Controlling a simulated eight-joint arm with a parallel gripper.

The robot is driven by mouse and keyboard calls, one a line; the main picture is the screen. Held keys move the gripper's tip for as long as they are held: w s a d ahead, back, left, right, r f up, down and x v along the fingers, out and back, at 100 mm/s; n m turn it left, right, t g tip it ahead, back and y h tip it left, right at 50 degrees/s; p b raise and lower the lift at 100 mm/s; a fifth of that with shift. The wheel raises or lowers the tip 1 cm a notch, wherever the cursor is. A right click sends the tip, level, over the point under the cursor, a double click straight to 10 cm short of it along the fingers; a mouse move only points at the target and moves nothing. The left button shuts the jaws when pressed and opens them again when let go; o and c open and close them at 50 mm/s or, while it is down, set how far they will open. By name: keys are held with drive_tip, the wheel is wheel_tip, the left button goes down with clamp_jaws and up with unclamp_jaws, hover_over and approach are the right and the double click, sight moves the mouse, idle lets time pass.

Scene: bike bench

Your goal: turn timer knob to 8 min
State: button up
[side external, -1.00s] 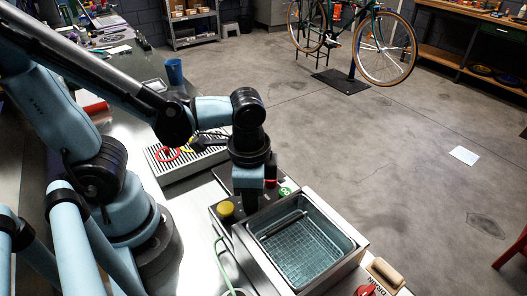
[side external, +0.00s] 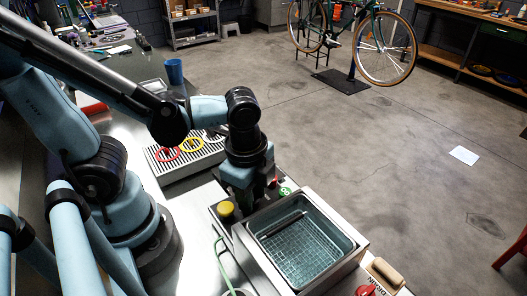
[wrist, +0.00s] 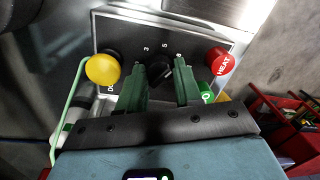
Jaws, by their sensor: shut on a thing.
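The black timer knob (wrist: 160,73) sits on the dark control panel (wrist: 125,28) in the wrist view, between the green fingers of my gripper (wrist: 160,67). The fingers are shut on the knob from its left and right sides. The numbers 3 and 5 show above it; other marks are partly covered by the fingers. I cannot tell which number the knob points at. In the side view my gripper (side external: 243,200) is low over the panel at the bath's left end and hides the knob.
A yellow knob (wrist: 103,69) is left of the timer knob and a red HEAT knob (wrist: 220,61) is right of it. A green button (wrist: 207,92) is close to the right finger. The steel bath (side external: 300,240) holds a wire basket. A slatted tray (side external: 168,165) carries coloured rings.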

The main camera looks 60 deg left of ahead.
drive_tip(key=shift+s, duration=0.1)
drive_tip(key=o, duration=1)
